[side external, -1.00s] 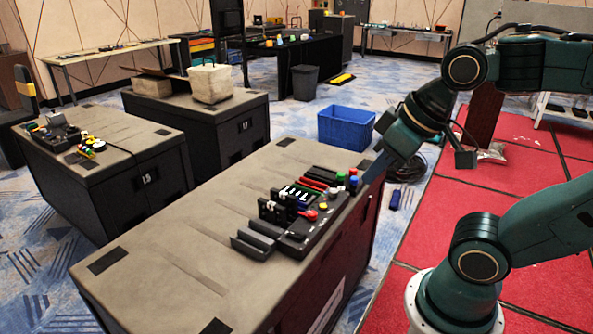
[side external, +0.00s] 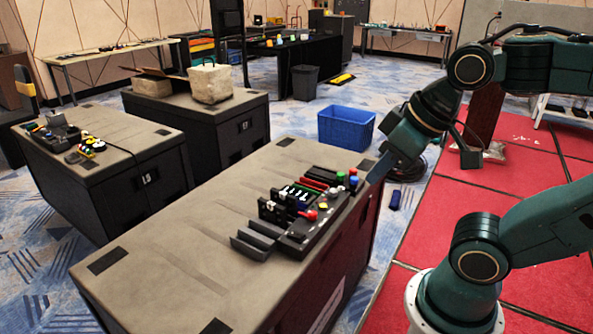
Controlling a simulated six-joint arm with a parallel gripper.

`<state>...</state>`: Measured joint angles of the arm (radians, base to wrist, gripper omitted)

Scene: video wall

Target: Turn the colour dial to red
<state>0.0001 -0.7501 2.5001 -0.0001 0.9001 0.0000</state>
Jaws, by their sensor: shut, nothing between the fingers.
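A black control panel (side external: 318,222) lies on the near black case, with several coloured knobs and buttons along it. A red knob (side external: 311,215), a white or yellow knob (side external: 333,193), a green-topped knob (side external: 341,177) and a blue knob (side external: 353,183) show on it. Which of them is the colour dial, and its setting, is too small to tell. My gripper (side external: 374,175) is shut and empty, pointing down and left at the panel's far right end, close to the blue knob. Whether it touches anything cannot be told.
The near case top (side external: 190,255) is bare on its left. Two more black cases stand behind, one with a stone-coloured block (side external: 211,83). A blue crate (side external: 346,127) sits on the floor behind my gripper. Red mats (side external: 500,190) lie at right.

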